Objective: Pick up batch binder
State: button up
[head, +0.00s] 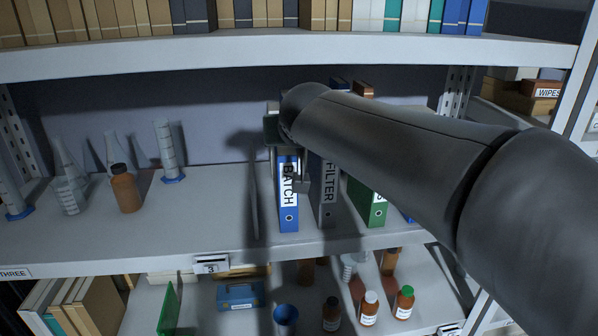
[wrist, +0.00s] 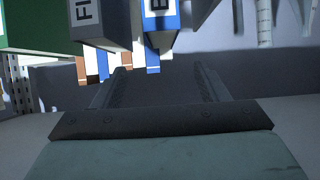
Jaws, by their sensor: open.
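The batch binder (head: 288,213) is blue with a white label reading BATCH and stands upright on the middle shelf in the head view. In the wrist view, which looks upside down, its blue body and label (wrist: 160,22) show at the top centre. My gripper (head: 287,168) is at the upper part of the binder's spine and hides some of it. In the wrist view the two fingers of my gripper (wrist: 160,70) are apart, with the binder roughly in line with the gap. I cannot tell whether either finger touches it.
A grey FILTER binder (head: 325,205) stands close to the right of the batch binder, then a green binder (head: 376,208), partly behind my arm. A thin upright divider (head: 254,200) is at left. Glassware and a brown bottle (head: 126,190) stand farther left. A shelf (head: 300,48) overhangs above.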

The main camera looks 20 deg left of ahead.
aim_at(290, 152)
jog(key=p+x, duration=0.1)
jog(key=x, duration=0.5)
jog(key=shift+w+a+f+p, duration=0.1)
jog(key=shift+w+p, duration=0.1)
jog(key=shift+p, duration=0.2)
jog(key=p+x, duration=0.2)
jog(key=x, duration=0.2)
jog(key=shift+a, duration=0.2)
jog(key=shift+w+a+f+p, duration=0.2)
jog(key=shift+w+f+p, duration=0.15)
jog(key=shift+w, duration=0.1)
jog(key=shift+r, duration=0.1)
grip_shut()
